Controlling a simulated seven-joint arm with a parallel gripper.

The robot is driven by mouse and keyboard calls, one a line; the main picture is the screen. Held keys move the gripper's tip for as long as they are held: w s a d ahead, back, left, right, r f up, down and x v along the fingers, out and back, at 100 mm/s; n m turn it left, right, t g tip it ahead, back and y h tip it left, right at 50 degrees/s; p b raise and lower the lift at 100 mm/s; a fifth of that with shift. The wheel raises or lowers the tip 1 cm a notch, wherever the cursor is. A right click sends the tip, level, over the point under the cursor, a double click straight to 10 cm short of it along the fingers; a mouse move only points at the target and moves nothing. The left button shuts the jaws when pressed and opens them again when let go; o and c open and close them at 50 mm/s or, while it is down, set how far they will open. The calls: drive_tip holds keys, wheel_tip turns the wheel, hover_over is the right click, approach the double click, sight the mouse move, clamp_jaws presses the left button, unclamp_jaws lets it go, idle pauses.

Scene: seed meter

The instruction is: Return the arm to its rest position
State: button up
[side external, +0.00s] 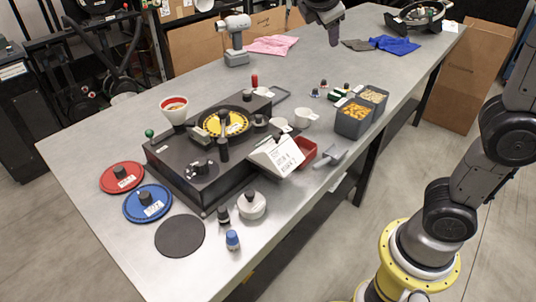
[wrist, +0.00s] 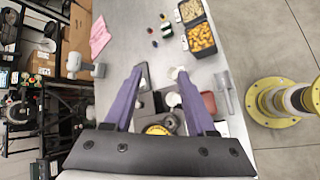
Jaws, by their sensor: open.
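My gripper (side external: 333,36) is at the top of the side external view, raised above the table and clear of the things on it. In the wrist view my gripper (wrist: 159,80) shows two purple fingers spread apart with nothing between them. Part of the meter is hidden behind my gripper in the wrist view.
Red (side external: 122,177) and blue (side external: 148,203) discs lie at the table's left. Grey seed bins (side external: 352,122) stand near its right edge. The table's middle back is mostly clear.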

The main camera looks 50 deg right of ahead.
drive_tip(key=s+d+f+m+y, duration=0.1)
drive_tip(key=s+f+m+y, duration=0.15)
drive_tip(key=s, duration=0.55)
drive_tip(key=s+a+f+m+t+y, duration=0.2)
drive_tip(key=s+a+f+m+y, duration=0.4)
drive_tip(key=s+a+f+m, duration=0.3)
wheel_tip(320, 180, down, 3)
drive_tip(key=shift+s+f+m+y, duration=0.2)
drive_tip(key=shift+s+m+y, duration=0.15)
drive_tip(key=shift+s+m, duration=0.15)
